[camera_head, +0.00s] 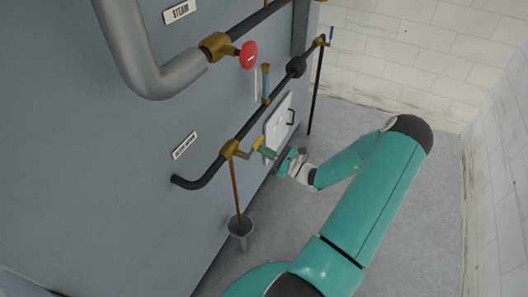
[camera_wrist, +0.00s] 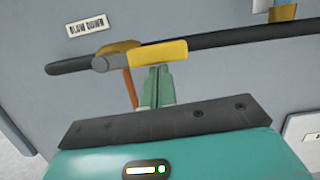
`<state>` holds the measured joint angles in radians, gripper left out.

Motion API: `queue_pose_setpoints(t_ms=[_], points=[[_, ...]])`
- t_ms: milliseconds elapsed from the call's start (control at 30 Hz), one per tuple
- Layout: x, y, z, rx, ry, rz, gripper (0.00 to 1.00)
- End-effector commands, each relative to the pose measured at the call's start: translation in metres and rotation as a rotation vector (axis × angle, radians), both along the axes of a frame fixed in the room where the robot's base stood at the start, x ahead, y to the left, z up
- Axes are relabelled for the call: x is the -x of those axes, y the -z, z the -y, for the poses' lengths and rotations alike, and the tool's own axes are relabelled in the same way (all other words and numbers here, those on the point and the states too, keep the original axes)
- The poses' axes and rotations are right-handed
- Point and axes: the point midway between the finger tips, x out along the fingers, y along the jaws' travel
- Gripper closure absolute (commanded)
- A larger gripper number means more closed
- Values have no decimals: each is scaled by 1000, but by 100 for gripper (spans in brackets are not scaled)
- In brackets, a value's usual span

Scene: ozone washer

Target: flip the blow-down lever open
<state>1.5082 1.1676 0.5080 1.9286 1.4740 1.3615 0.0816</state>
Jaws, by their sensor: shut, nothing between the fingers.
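The blow-down lever has a yellow handle (camera_head: 258,142) beside a brass valve body (camera_head: 229,148) on the lower black pipe. In the wrist view the yellow handle (camera_wrist: 160,53) lies roughly along the pipe, with its grey pivot at its left end. My gripper (camera_head: 265,152) is right at the handle in the head view. In the wrist view my gripper (camera_wrist: 160,70) has its green fingers together and empty, with the tips just below the handle's middle. The tips overlap or meet the handle's lower edge; I cannot tell whether they touch.
A "blow down" label (camera_wrist: 87,25) is on the grey wall above the valve. A copper drain pipe (camera_head: 235,185) runs down to a grey funnel (camera_head: 240,226). A red knob (camera_head: 249,55) and a white hatch (camera_head: 279,122) are nearby. Open floor (camera_head: 330,150) lies right of the machine.

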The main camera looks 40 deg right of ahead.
Motion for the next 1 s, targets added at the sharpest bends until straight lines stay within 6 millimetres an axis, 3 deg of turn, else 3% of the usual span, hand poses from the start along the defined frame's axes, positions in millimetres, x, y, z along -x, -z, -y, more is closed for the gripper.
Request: queue_pose_setpoints(t_ms=[567,1000], points=[[-2,-10,3,114,-2,40,100],[-2,-38,4,461,-3,165,100]])
